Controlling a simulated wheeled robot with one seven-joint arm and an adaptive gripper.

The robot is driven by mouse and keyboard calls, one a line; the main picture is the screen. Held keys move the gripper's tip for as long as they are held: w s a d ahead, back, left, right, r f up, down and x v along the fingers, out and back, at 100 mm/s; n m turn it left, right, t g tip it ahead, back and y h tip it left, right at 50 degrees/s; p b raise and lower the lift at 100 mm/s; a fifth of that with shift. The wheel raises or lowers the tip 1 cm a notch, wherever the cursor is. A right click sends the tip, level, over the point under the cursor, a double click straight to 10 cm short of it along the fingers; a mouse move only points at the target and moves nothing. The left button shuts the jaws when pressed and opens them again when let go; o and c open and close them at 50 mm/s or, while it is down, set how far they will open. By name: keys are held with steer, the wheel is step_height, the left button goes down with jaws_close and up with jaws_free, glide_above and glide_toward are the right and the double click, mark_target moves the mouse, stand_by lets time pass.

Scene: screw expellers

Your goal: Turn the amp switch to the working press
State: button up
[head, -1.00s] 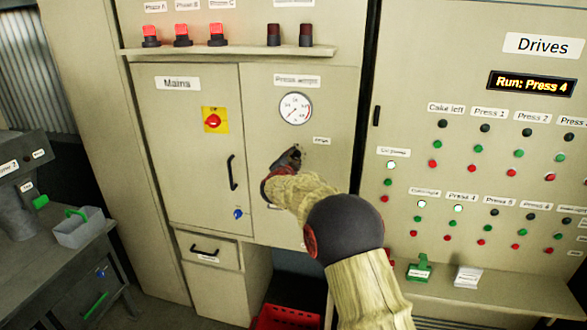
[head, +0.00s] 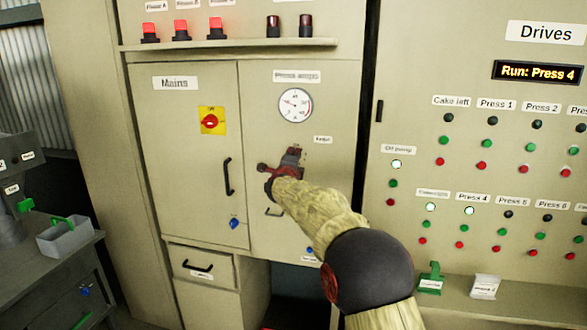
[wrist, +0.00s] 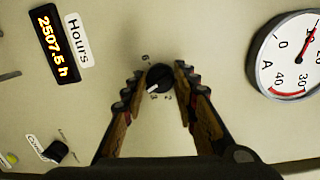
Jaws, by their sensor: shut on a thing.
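The amp switch is a small black knob (wrist: 158,78) with a white pointer line, seen in the wrist view on the beige Press amps door (head: 330,160). Small numerals surround it, and the pointer lies toward the lower left, near what looks like a 3. My gripper (wrist: 158,80) has its two fingers on either side of the knob and is shut on it. In the head view my gripper (head: 288,165) is against the door below the round ammeter (head: 295,105) and hides the knob. The display (head: 538,72) reads "Run: Press 4".
An hours display (wrist: 52,45) and another black knob (wrist: 57,151) are on the panel in the wrist view. The yellow-and-red mains switch (head: 210,121) and a door handle (head: 228,177) are left of my gripper. A shelf (head: 230,48) juts out above.

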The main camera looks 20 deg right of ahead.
steer(key=shift+f+m+b, duration=0.1)
steer(key=shift+m+b, duration=0.4)
steer(key=shift+b, duration=0.05)
steer(key=o, duration=1.2)
steer(key=shift+c, duration=0.2)
steer(key=v, duration=1.2)
